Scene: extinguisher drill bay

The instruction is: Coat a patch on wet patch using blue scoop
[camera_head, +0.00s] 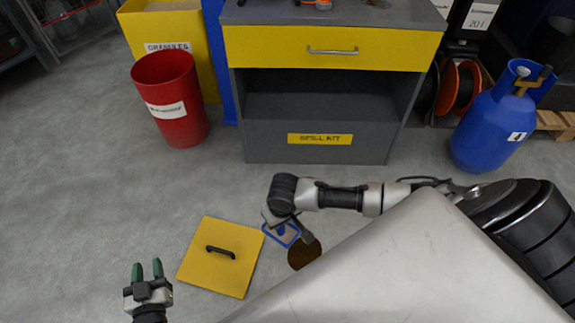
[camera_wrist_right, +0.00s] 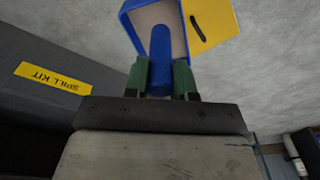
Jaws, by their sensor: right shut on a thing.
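The blue scoop (camera_head: 271,237) is low over the floor between the yellow lid and a dark brown round patch (camera_head: 304,255), which looks like the wet patch. My right gripper (camera_wrist_right: 160,80) is shut on the scoop's blue handle, with a green finger on each side. In the right wrist view the scoop's blue-walled pan (camera_wrist_right: 134,30) shows a pale beige inside; I cannot tell whether this is granules. My arm covers part of the patch in the head view. My left gripper (camera_head: 148,271) is at the lower left, its green fingers apart and empty.
The yellow lid (camera_head: 205,265) with a black handle lies on the floor left of the scoop. Behind stand a red bin (camera_head: 172,100), a yellow granules container (camera_head: 205,40), a grey spill kit cabinet (camera_head: 265,148) and a blue gas cylinder (camera_head: 492,125). The left floor is clear.

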